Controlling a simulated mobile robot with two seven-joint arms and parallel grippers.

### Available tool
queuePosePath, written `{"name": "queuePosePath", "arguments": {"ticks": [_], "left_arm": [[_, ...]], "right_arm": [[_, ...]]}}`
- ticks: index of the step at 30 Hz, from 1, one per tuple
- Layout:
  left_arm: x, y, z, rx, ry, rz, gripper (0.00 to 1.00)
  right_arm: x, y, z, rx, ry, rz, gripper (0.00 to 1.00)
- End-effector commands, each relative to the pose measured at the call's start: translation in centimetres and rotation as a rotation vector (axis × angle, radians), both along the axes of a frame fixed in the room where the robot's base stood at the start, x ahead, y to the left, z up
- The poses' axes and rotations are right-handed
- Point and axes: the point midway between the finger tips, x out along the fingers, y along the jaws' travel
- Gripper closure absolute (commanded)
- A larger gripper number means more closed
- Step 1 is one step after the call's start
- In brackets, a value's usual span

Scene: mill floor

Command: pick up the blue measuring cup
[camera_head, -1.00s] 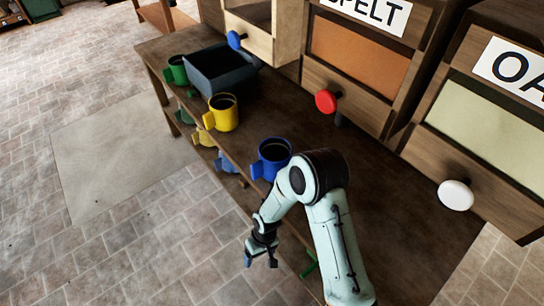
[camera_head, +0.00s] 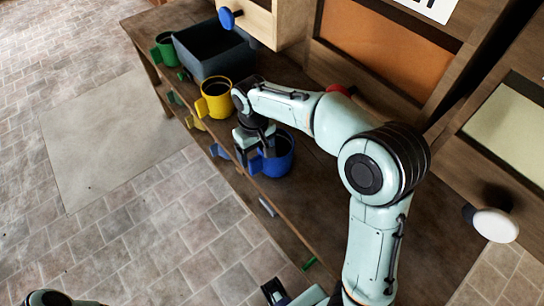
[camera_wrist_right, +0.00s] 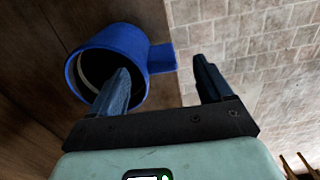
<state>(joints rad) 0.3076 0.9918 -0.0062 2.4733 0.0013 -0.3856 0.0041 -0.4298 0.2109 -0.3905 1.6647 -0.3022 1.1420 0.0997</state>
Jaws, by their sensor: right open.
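The blue measuring cup (camera_head: 279,158) stands on the dark wooden bench near its front edge, its handle toward the edge. My right gripper (camera_head: 256,156) is over the cup's handle side and hides part of it. In the right wrist view the cup (camera_wrist_right: 104,47) shows its open mouth. The open right gripper (camera_wrist_right: 160,72) has one finger across the cup's mouth and the other beyond the handle, over the floor. The handle lies between the fingers; I cannot tell whether they touch it. A gripper-like part, perhaps my left gripper (camera_head: 276,291), is cut off at the bottom edge.
A yellow cup (camera_head: 216,102), a dark grey bin (camera_head: 214,60) and a green cup (camera_head: 165,50) stand farther along the bench. Wooden hoppers with a blue knob (camera_head: 228,18) and white knob (camera_head: 493,224) stand behind.

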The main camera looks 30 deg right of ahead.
Motion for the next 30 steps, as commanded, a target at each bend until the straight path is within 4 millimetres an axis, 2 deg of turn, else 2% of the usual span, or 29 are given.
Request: {"name": "queuePosePath", "arguments": {"ticks": [3,8,18,26,28,30], "left_arm": [[-0.1,0.0,-0.3,0.000,0.001,0.000,0.57],[-0.1,0.0,-0.4,-0.001,0.002,-0.001,0.57],[-0.3,0.0,-0.8,0.000,0.003,-0.001,0.57],[-0.3,0.0,-0.8,0.000,0.003,-0.001,0.57],[-0.3,0.0,-0.8,0.000,0.003,-0.001,0.57],[-0.3,0.0,-0.8,0.000,0.003,-0.001,0.57]], "right_arm": [[0.0,0.0,-1.7,-0.001,0.003,0.000,0.21],[0.0,0.0,-2.5,0.000,0.001,0.001,0.21],[0.2,-0.1,-7.1,0.000,0.002,0.000,0.21],[0.2,-0.1,-7.4,0.000,0.000,0.000,0.21],[0.3,-0.1,-7.3,0.000,-0.001,0.000,0.37],[0.3,-0.1,-7.3,0.000,-0.001,0.000,0.60]]}}
